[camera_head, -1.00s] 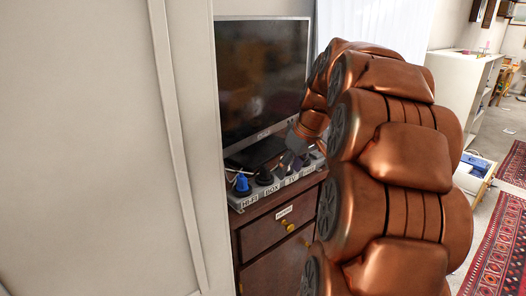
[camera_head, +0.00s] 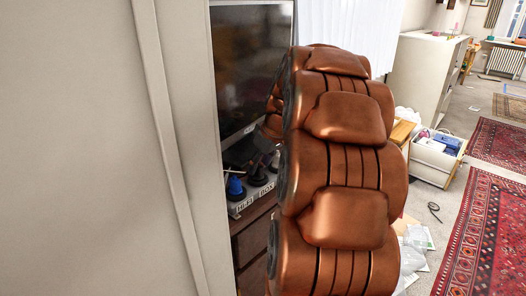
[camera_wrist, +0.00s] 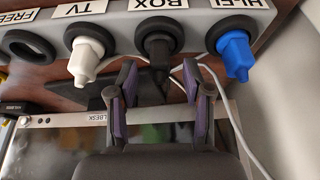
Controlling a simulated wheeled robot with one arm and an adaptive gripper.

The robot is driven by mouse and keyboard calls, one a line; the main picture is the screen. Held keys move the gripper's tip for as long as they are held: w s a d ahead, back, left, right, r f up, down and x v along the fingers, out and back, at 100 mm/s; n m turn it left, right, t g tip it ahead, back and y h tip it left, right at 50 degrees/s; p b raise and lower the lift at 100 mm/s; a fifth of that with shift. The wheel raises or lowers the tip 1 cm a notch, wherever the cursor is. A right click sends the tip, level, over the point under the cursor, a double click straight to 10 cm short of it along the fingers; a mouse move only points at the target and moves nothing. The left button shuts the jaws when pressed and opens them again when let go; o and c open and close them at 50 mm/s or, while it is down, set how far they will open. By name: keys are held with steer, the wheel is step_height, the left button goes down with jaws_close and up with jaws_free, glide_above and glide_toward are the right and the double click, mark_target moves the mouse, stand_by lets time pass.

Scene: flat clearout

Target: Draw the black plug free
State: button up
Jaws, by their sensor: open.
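The black plug (camera_wrist: 158,48) sits in the BOX socket of a grey socket strip (camera_wrist: 118,22) in the wrist view, where the labels are upside down. My gripper (camera_wrist: 159,78) is open, with one purple-padded finger on each side of the line of the plug. The plug's cable end is close to the fingertips; I cannot tell whether they touch it. A white plug (camera_wrist: 86,48) is in the TV socket and a blue plug (camera_wrist: 234,52) in the HI-FI socket. In the head view, the black plug (camera_head: 258,177) shows beside the blue one, and my arm hides the rest.
The FREE socket (camera_wrist: 30,47) is empty. Pale cables (camera_wrist: 226,100) run near my right finger. The television (camera_head: 252,70) stands close behind the strip. A pale wall panel (camera_head: 90,150) stands close on the left. A box (camera_head: 437,155) and red rugs lie to the right.

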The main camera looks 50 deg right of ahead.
steer(key=shift+x, duration=1.15)
jaws_close()
